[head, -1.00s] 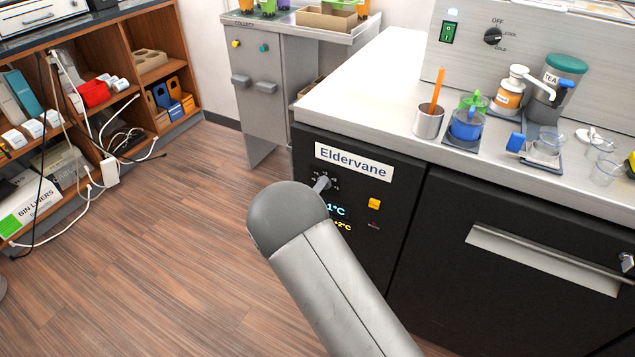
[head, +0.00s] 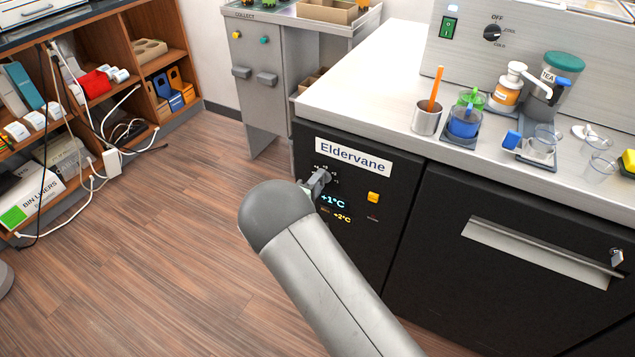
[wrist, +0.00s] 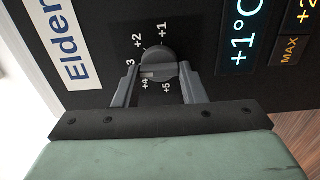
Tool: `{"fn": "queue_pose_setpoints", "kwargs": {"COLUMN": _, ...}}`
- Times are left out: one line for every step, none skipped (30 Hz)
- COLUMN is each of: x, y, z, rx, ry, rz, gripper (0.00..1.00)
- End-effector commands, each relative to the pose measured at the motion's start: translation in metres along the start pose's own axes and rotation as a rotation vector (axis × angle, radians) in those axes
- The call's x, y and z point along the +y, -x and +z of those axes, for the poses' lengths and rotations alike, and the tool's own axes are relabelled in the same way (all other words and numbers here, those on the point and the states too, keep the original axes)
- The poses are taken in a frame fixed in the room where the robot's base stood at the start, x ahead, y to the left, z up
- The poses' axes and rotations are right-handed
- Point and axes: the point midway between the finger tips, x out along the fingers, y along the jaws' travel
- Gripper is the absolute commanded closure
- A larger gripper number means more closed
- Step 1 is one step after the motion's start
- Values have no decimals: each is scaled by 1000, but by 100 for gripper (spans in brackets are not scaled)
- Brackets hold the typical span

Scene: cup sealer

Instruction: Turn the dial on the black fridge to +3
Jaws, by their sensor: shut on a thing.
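The black fridge (head: 440,210) stands under the counter with an "Eldervane" label (head: 352,157). Its round dark dial (wrist: 158,55) shows in the wrist view, ringed by marks from +1 to +5. My gripper (wrist: 158,71) is shut on the dial, one finger on each side. A small pale mark shows on the dial's lower left, near +4; I cannot tell whether it is the pointer. The cyan display (head: 332,202) reads +1°C, and the orange one (head: 341,218) reads +2°C.
A yellow button (head: 373,197) is right of the displays. A metal handle (head: 540,252) sticks out from the fridge front at right. Cups and bottles stand on the white counter (head: 365,75) above. The wooden floor (head: 180,240) at left is clear.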

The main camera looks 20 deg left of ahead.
Motion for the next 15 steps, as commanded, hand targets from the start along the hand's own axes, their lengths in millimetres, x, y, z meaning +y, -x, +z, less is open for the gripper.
{"fn": "queue_pose_setpoints", "kwargs": {"x": -2, "y": 1, "z": 1, "rx": -2, "ry": 2, "rz": -3, "gripper": 86}}
{"fn": "queue_pose_setpoints", "kwargs": {"x": -2, "y": 1, "z": 1, "rx": -2, "ry": 2, "rz": -3, "gripper": 86}}
{"fn": "queue_pose_setpoints", "kwargs": {"x": -2, "y": 1, "z": 1, "rx": -2, "ry": 2, "rz": -3, "gripper": 86}}
{"fn": "queue_pose_setpoints", "kwargs": {"x": -2, "y": 1, "z": 1, "rx": -2, "ry": 2, "rz": -3, "gripper": 86}}
{"fn": "queue_pose_setpoints", "kwargs": {"x": -2, "y": 1, "z": 1, "rx": -2, "ry": 1, "rz": -3, "gripper": 86}}
{"fn": "queue_pose_setpoints", "kwargs": {"x": -2, "y": 1, "z": 1, "rx": -2, "ry": 1, "rz": -3, "gripper": 86}}
{"fn": "queue_pose_setpoints", "kwargs": {"x": -2, "y": 1, "z": 1, "rx": -2, "ry": 1, "rz": -3, "gripper": 86}}
{"fn": "queue_pose_setpoints", "kwargs": {"x": -2, "y": 1, "z": 1, "rx": -2, "ry": 1, "rz": -3, "gripper": 60}}
{"fn": "queue_pose_setpoints", "kwargs": {"x": -2, "y": 1, "z": 1, "rx": -2, "ry": 1, "rz": -3, "gripper": 49}}
{"fn": "queue_pose_setpoints", "kwargs": {"x": -2, "y": 1, "z": 1, "rx": -2, "ry": 1, "rz": -3, "gripper": 41}}
{"fn": "queue_pose_setpoints", "kwargs": {"x": -2, "y": 1, "z": 1, "rx": -2, "ry": 0, "rz": -2, "gripper": 41}}
{"fn": "queue_pose_setpoints", "kwargs": {"x": -2, "y": 0, "z": 1, "rx": -2, "ry": 0, "rz": -2, "gripper": 41}}
{"fn": "queue_pose_setpoints", "kwargs": {"x": -1, "y": 0, "z": 1, "rx": -1, "ry": 0, "rz": -2, "gripper": 41}}
{"fn": "queue_pose_setpoints", "kwargs": {"x": -1, "y": 0, "z": 1, "rx": -1, "ry": 0, "rz": -2, "gripper": 41}}
{"fn": "queue_pose_setpoints", "kwargs": {"x": -1, "y": 0, "z": 1, "rx": -1, "ry": 0, "rz": -1, "gripper": 41}}
